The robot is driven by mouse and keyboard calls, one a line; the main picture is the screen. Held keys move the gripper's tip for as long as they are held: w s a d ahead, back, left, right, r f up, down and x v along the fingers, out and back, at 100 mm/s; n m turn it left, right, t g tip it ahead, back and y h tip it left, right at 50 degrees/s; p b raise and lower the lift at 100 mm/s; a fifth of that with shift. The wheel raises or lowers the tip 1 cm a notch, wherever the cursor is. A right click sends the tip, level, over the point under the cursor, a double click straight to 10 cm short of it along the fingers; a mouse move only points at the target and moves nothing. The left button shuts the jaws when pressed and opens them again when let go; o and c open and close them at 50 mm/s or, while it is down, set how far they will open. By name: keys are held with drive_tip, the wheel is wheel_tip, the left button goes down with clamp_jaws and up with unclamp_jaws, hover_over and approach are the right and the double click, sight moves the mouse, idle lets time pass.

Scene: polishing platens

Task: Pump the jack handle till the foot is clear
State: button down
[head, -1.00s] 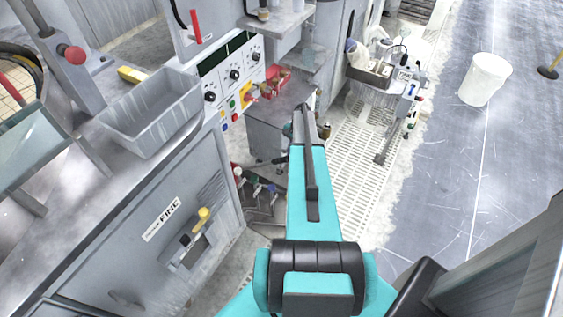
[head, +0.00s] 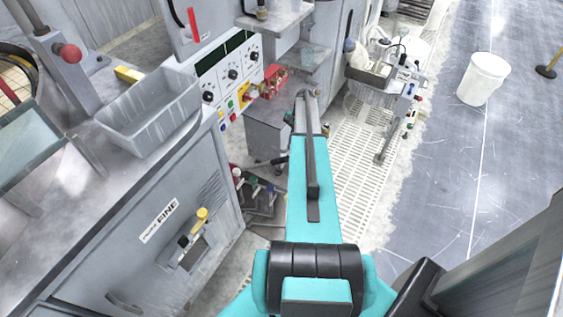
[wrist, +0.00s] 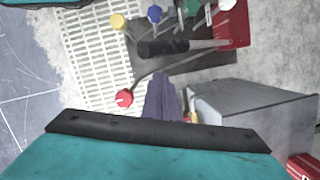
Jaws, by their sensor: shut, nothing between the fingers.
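The jack handle shows in the wrist view as a black grip (wrist: 163,47) on a metal rod, running right toward a red body (wrist: 236,27) that looks like the jack. My gripper (wrist: 160,82) is shut and empty, pointing up the picture just below the black grip; I cannot tell whether they touch. In the head view my teal arm hides my gripper. The handle's dark grip (head: 277,161) seems to show left of the arm, low by the floor. I cannot make out the foot or whether it is clear of the floor.
Levers with yellow (wrist: 117,21), blue (wrist: 154,13) and red (wrist: 124,98) knobs surround the grip. A grey cabinet (wrist: 250,115) stands close at right. In the head view, the polishing machine (head: 150,235) is at left and a white bin (head: 483,80) stands on open floor.

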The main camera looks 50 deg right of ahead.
drive_tip(key=b+v, duration=0.1)
drive_tip(key=v, duration=0.6)
drive_tip(key=shift+s+r, duration=0.1)
idle(1.0)
